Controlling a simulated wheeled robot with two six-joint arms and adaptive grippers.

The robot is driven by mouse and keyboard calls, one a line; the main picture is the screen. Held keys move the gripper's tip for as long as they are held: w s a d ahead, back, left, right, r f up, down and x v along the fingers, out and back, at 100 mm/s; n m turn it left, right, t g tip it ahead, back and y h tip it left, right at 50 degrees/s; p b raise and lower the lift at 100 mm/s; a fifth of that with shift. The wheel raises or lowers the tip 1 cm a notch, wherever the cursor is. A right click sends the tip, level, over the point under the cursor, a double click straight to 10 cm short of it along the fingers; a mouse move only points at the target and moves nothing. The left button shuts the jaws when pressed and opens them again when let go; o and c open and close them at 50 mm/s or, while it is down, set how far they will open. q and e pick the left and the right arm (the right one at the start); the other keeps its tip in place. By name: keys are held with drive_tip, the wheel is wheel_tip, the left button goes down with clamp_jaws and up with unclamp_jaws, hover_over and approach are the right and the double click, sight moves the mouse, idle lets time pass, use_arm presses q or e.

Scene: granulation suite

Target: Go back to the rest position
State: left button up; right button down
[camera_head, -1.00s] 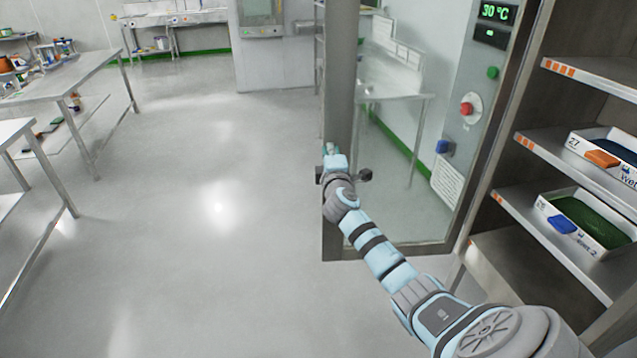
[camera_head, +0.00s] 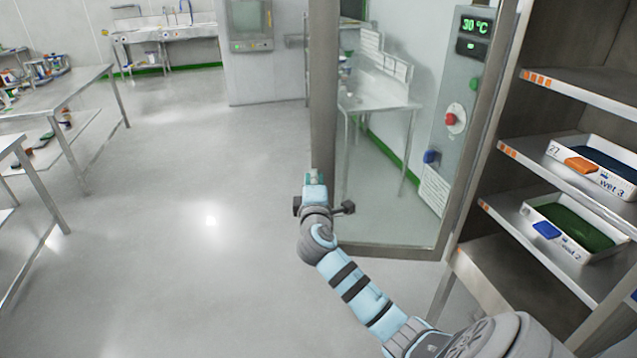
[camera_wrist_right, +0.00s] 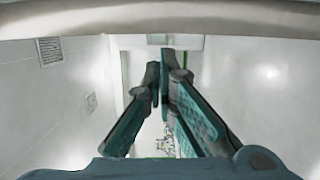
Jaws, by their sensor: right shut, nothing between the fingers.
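My right arm reaches up from the lower right in the head view. Its gripper (camera_head: 313,178) is in front of the frame edge of the open glass door (camera_head: 395,215). In the right wrist view the gripper's teal-padded fingers (camera_wrist_right: 163,85) come together with nothing held between them. A pale bar crosses the top of that view. Whether the gripper touches the door edge cannot be told. My left gripper is not in view.
The open cabinet at right has shelves (camera_head: 590,95) with a tray marked wet 3 (camera_head: 562,152) and a tray marked wet 2 (camera_head: 533,212). A control panel (camera_head: 459,110) reads 30 °C. Steel tables (camera_head: 60,95) stand at left. The floor (camera_head: 190,230) between is clear.

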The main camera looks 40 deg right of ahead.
drive_tip(key=a+f+m+y, duration=0.1)
drive_tip(key=a+f+y, duration=0.2)
drive_tip(key=f, duration=0.5)
drive_tip(key=a+f+m+y, duration=0.1)
drive_tip(key=a+f+y, duration=0.15)
drive_tip(key=f, duration=0.55)
drive_tip(key=s+a+f+m+g+y, duration=0.25)
drive_tip(key=s+f, duration=0.35)
drive_tip(key=f, duration=0.6)
drive_tip(key=s+a+f+m+g+y, duration=0.1)
drive_tip(key=s+a+f+m+g, duration=0.15)
drive_tip(key=s+f, duration=0.75)
drive_tip(key=s+a+f+m+g, duration=0.1)
drive_tip(key=s+a+f+g, duration=0.1)
drive_tip(key=s+f, duration=0.4)
drive_tip(key=s+a+f+g+y, duration=0.1)
drive_tip(key=s+a+f+g, duration=0.2)
drive_tip(key=s, duration=1.2)
drive_tip(key=s+a+f+m+g+y, duration=0.1)
drive_tip(key=s+a+f+g, duration=0.1)
drive_tip(key=s+a+f, duration=0.3)
drive_tip(key=s+f, duration=0.4)
drive_tip(key=s, duration=0.2)
drive_tip(key=shift+s+m, duration=0.3)
drive_tip(key=shift+s, duration=0.05)
drive_tip(key=shift+f, duration=0.1)
